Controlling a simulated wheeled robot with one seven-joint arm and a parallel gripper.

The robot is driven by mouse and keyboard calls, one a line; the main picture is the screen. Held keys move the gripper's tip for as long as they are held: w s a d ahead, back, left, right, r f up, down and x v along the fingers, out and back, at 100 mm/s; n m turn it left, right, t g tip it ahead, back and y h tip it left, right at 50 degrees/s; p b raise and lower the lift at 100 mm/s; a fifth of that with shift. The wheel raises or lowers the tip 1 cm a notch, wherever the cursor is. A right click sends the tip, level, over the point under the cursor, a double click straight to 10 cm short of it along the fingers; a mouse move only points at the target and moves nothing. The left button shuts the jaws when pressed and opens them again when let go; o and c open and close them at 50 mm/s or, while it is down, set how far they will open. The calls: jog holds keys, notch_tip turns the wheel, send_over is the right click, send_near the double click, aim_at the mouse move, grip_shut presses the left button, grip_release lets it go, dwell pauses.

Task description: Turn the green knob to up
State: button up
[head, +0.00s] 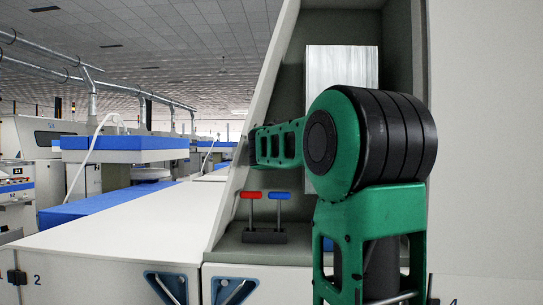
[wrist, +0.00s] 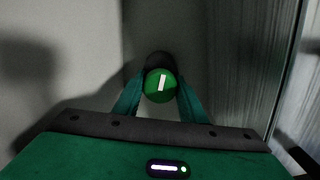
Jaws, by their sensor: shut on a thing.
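The green knob (wrist: 158,95) is round with a white bar on its face, in the upper middle of the wrist view. The bar stands close to upright in that picture, its top leaning slightly right. My gripper (wrist: 161,88) is shut on the knob, with one green finger on each side. A dark round part shows just behind the knob. In the head view I cannot make out the knob or the fingertips; my green arm stands in front of the recess.
In the head view, a red-handled lever (head: 251,195) and a blue-handled lever (head: 280,195) stand on a dark base low in the recess. A pale metal panel (head: 342,75) is behind my arm. A long white-topped cabinet (head: 120,235) extends left.

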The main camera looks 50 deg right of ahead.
jog(key=shift+w+a+f+n, duration=0.1)
jog(key=shift+n, duration=0.5)
jog(key=shift+w+a+f+n, duration=0.1)
jog(key=shift+n, duration=0.5)
jog(key=o, duration=1)
jog(key=shift+s+d+r, duration=0.1)
jog(key=shift+r, duration=0.05)
jog(key=shift+s, duration=0.1)
jog(key=v, duration=1)
jog(key=shift+s+a, duration=0.1)
jog(key=shift+a, duration=0.2)
